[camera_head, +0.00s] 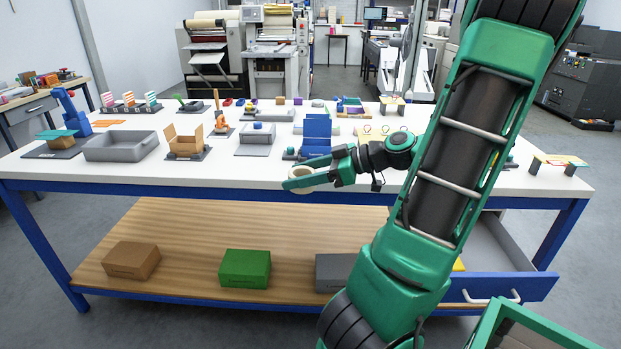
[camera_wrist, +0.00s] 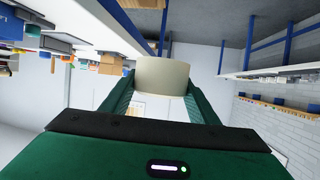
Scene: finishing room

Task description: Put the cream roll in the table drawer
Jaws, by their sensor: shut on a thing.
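The cream roll (camera_wrist: 163,76) is held between the two green fingers of my gripper in the wrist view. In the head view the cream roll (camera_head: 306,178) shows between the fingertips of my gripper (camera_head: 300,176). My gripper is shut on it, near the front edge of the white table top, at about the height of the top or a little above. The table drawer (camera_head: 497,290) is at the lower right, under the table top, pulled open with a blue front and grey inside. My arm hides part of the drawer's left side.
The white table top (camera_head: 225,178) carries several small items, including a grey tray (camera_head: 121,146) and a blue stepped holder (camera_head: 316,134). The wooden lower shelf (camera_head: 190,255) bears a brown box (camera_head: 131,260), a green box (camera_head: 245,268) and a grey box (camera_head: 335,272).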

